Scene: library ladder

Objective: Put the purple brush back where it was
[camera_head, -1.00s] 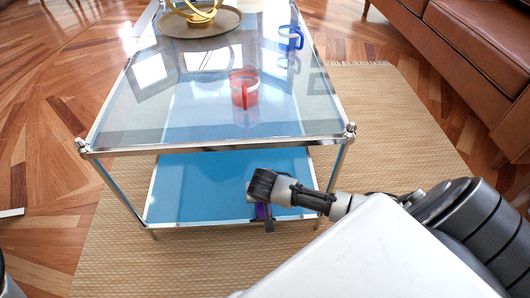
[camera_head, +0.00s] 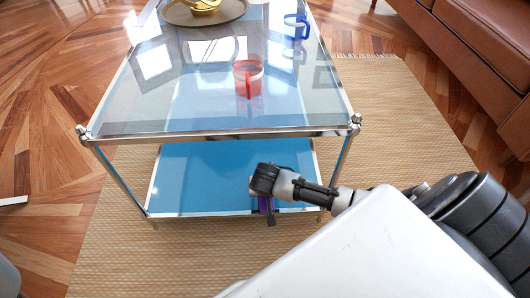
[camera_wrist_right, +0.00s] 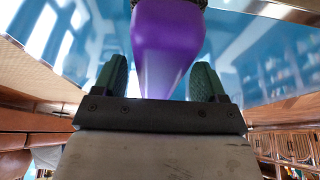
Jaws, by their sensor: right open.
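The purple brush (camera_wrist_right: 168,45) shows large in the right wrist view, its purple handle running between my two dark fingers. My right gripper (camera_wrist_right: 160,80) is open around the handle, with a visible gap on each side near the fingertips. In the head view the right gripper (camera_head: 268,208) is at the shelf's front edge, below the glass top. My left gripper is not in view.
The glass table top (camera_head: 200,105) with its metal frame overhangs the shelf. On it are a red mug (camera_head: 248,78), a blue mug (camera_head: 298,27) and a round tray (camera_head: 205,12). A woven rug (camera_head: 400,130) lies below; a brown leather sofa (camera_head: 470,50) stands at right.

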